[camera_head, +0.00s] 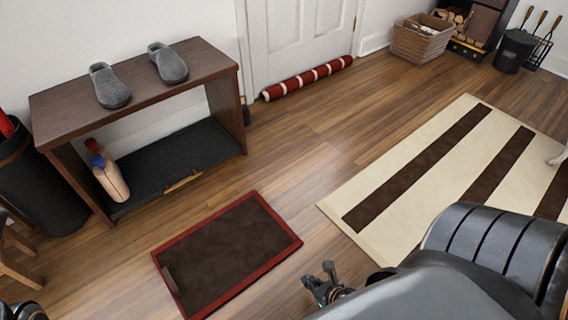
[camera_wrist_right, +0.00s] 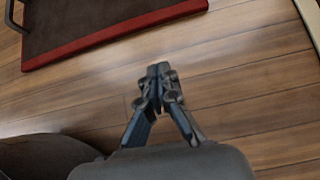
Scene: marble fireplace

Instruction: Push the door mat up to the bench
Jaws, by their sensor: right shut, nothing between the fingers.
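The door mat (camera_head: 232,250) is dark brown with a red border. It lies flat on the wood floor in front of the bench (camera_head: 140,85), with bare floor between them. A dark handle-like piece shows at the mat's left end. My right gripper (camera_head: 328,272) is shut and empty, above the floor just right of the mat's near right side and apart from it. In the right wrist view, the shut fingertips (camera_wrist_right: 157,72) point toward the mat's red edge (camera_wrist_right: 120,32), with a strip of floor between. My left gripper is not visible in the head view.
Grey slippers (camera_head: 168,62) sit on the bench top. A striped rug (camera_head: 420,165) lies to the right. A red draught roll (camera_head: 308,78) lies by the door. Floor around the mat is clear.

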